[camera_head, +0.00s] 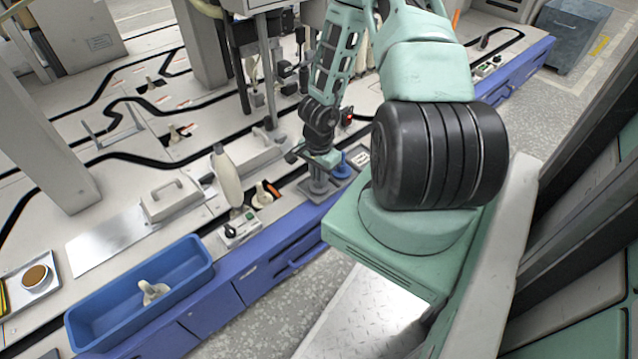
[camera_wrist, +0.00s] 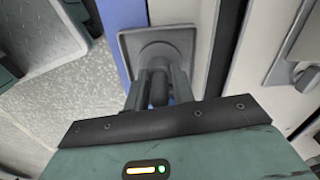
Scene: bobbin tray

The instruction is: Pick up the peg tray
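The peg tray appears to be a grey square plate with a raised rim (camera_wrist: 128,42), at the front edge of the workbench. It also shows in the head view (camera_head: 313,196) below my gripper. A grey upright part stands on it. My gripper (camera_wrist: 159,78) points down over the plate, its two fingers on either side of a dark upright post (camera_wrist: 158,92). Whether the fingers press on the post is not clear. The tray appears to rest on the bench. Its middle is partly hidden by the fingers.
A blue round part (camera_head: 343,167) stands just right of the tray. A blue bin (camera_head: 88,318) with a pale part lies at the front left. A white switch box (camera_head: 240,230) and a pale bottle-shaped part (camera_head: 226,178) stand left of the tray. Open floor lies in front.

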